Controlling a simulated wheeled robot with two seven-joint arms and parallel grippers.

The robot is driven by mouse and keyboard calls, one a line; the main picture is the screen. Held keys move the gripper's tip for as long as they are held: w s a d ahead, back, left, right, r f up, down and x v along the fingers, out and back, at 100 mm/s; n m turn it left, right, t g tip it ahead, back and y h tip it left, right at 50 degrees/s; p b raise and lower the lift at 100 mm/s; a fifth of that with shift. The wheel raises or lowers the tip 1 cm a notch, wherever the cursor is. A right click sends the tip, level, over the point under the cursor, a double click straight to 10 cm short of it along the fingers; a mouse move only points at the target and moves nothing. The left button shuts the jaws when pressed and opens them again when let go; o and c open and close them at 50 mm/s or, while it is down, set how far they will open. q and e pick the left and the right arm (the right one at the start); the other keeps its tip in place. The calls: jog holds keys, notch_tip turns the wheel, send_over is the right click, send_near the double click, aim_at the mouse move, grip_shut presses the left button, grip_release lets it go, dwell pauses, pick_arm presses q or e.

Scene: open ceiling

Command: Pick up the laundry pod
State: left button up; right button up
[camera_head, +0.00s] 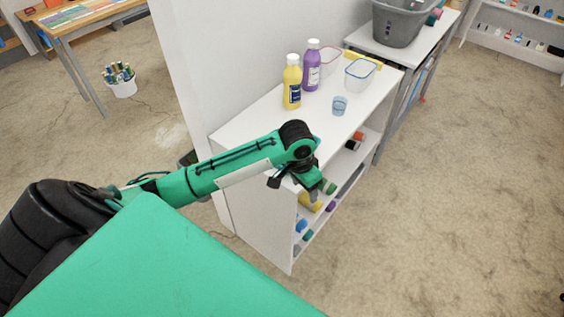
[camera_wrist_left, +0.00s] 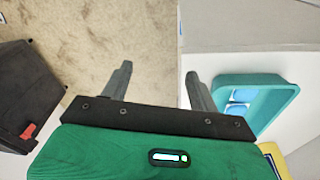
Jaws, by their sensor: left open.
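In the left wrist view, a teal open container (camera_wrist_left: 284,90) lies to the right of my left gripper on a white surface. Small blue items (camera_wrist_left: 241,96) are inside it and look like laundry pods; they are partly cut off by the container wall and my gripper. My left gripper (camera_wrist_left: 157,84) is open with nothing between its fingers, beside the container and apart from it. My right gripper is not in view.
Small coloured items lie on lower shelves. A grey basket (camera_head: 400,22) stands behind. Floor (camera_head: 450,190) to the right is clear.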

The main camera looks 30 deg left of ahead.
pick_arm(q)
jog(key=w+a+r+n+g+y, duration=0.1)
jog(key=w+a+r+n, duration=0.2)
jog(key=w+a+r, duration=0.65)
jog(key=a+f, duration=0.1)
jog(key=f, duration=0.1)
jog(key=s+a+f, duration=0.1)
jog(key=f, duration=0.2)
jog(key=a+f+p, duration=0.1)
jog(key=f, duration=0.1)
jog(key=shift+s+f, duration=0.15)
jog(key=shift+s, duration=0.2)
jog(key=f, duration=0.2)
jog(key=f+p, duration=0.1)
jog(key=f, duration=0.1)
jog(key=shift+s+f, duration=0.1)
jog(key=shift+s, duration=0.25)
jog(key=shift+f, duration=0.55)
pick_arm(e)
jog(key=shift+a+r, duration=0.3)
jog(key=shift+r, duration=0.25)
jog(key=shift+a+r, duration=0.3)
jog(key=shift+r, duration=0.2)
pick_arm(q)
jog(key=c, duration=1.1)
jog(key=shift+o, duration=0.2)
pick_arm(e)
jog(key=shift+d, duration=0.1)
